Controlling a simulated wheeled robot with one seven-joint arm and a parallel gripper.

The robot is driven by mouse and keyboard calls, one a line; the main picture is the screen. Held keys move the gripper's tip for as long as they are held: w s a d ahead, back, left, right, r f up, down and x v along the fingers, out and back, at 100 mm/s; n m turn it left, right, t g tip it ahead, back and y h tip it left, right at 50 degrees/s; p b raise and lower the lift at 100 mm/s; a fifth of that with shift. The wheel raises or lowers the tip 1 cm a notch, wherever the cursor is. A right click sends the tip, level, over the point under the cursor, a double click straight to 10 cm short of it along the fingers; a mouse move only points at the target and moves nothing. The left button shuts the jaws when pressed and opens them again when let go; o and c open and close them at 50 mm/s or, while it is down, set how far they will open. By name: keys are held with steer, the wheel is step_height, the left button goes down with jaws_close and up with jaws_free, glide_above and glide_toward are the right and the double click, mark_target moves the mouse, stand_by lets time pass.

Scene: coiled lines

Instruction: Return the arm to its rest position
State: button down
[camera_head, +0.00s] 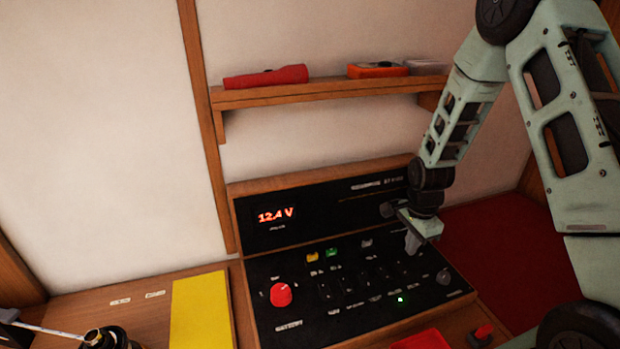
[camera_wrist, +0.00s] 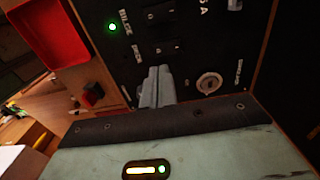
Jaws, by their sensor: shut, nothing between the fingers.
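My gripper (camera_head: 413,243) is over the right part of a black control panel (camera_head: 262,266) in the head view. In the wrist view my gripper (camera_wrist: 157,85) has its fingers together with nothing between them, in front of the panel face. I cannot tell whether the fingertips touch the panel. My arm comes down from the upper right. The panel has a red knob (camera_head: 281,295), a lit green lamp (camera_head: 400,299) and rows of switches. A display (camera_head: 276,215) above reads 12.4 V. The green lamp also shows in the wrist view (camera_wrist: 113,27), beside the word BILGE.
A shelf (camera_head: 300,95) above the panel holds a red flashlight (camera_head: 265,77) and an orange box (camera_head: 377,70). A key switch (camera_wrist: 209,83) is close right of my gripper.

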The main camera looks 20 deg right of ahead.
steer(key=s+a+r+n+b, duration=0.25)
steer(key=a+n, duration=0.25)
steer(key=a, duration=0.4)
steer(key=s+a+r+n+b, duration=0.2)
steer(key=a+r+n, duration=0.3)
steer(key=a, duration=0.4)
steer(key=s+a+r+n+b, duration=0.1)
steer(key=s+a+n+b, duration=0.1)
steer(key=s+a+n, duration=0.3)
steer(key=s+a+r+n+b, duration=0.1)
steer(key=s+a+n+b, duration=0.2)
steer(key=s+n, duration=0.7)
steer(key=s+a, duration=0.2)
steer(key=s, duration=0.1)
steer(key=shift+s+a+r+n+y, duration=0.15)
steer(key=shift+s+r+n+y, duration=0.15)
steer(key=shift+n, duration=0.1)
